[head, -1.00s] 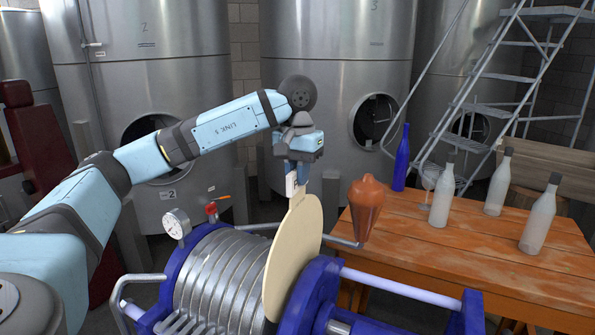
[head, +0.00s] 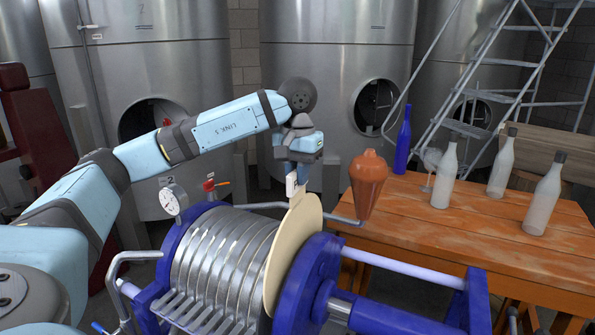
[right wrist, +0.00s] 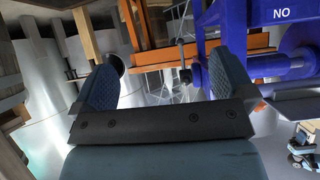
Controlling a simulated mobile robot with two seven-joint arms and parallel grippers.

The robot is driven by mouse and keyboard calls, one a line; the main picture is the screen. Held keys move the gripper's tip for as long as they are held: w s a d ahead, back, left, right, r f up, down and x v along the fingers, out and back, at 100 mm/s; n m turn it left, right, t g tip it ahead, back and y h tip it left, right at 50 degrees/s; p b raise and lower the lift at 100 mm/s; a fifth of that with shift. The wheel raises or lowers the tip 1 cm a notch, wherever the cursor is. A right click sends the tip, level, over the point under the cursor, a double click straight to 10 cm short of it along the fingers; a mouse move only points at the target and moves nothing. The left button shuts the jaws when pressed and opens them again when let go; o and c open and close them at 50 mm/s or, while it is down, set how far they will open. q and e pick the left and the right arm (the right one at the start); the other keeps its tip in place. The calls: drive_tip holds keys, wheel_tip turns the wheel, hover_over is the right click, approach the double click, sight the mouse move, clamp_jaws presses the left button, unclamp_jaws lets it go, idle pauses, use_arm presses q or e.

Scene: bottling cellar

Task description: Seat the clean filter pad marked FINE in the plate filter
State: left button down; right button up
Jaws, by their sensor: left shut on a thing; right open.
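A round cream filter pad (head: 293,252) stands upright in the plate filter (head: 222,250), between the ribbed metal plates and the blue end frame (head: 312,272). No FINE mark is readable on it. My left gripper (head: 297,188), at the top of the pad in the head view, is shut on the pad's upper edge. The pad's lower edge is hidden in the gap, so I cannot tell whether it touches bottom. My right gripper (right wrist: 165,82) is open and empty in the right wrist view.
A blue bottle (head: 403,140) and several pale bottles stand behind.

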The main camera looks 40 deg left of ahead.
use_arm(q)
drive_tip(key=b, duration=0.3)
hover_over(298, 225)
drive_tip(key=shift+w+a+f, duration=0.1)
drive_tip(key=shift+a+f, duration=0.05)
drive_tip(key=shift+f, duration=1)
drive_tip(key=shift+w+a+f, duration=0.1)
drive_tip(key=shift+f, duration=1)
drive_tip(key=shift+f+b, duration=0.9)
drive_tip(key=shift+f, duration=0.55)
drive_tip(key=shift+f+b, duration=1)
drive_tip(key=shift+f, duration=0.45)
drive_tip(key=shift+f+b, duration=0.55)
drive_tip(key=shift+f, duration=0.4)
use_arm(e)
drive_tip(key=shift+m, duration=0.3)
drive_tip(key=f, duration=0.3)
drive_tip(key=w+a+f, duration=0.1)
drive_tip(key=f, duration=0.1)
drive_tip(key=shift+s+d+f, duration=0.15)
drive_tip(key=shift+s+f, duration=0.05)
drive_tip(key=shift+f, duration=0.05)
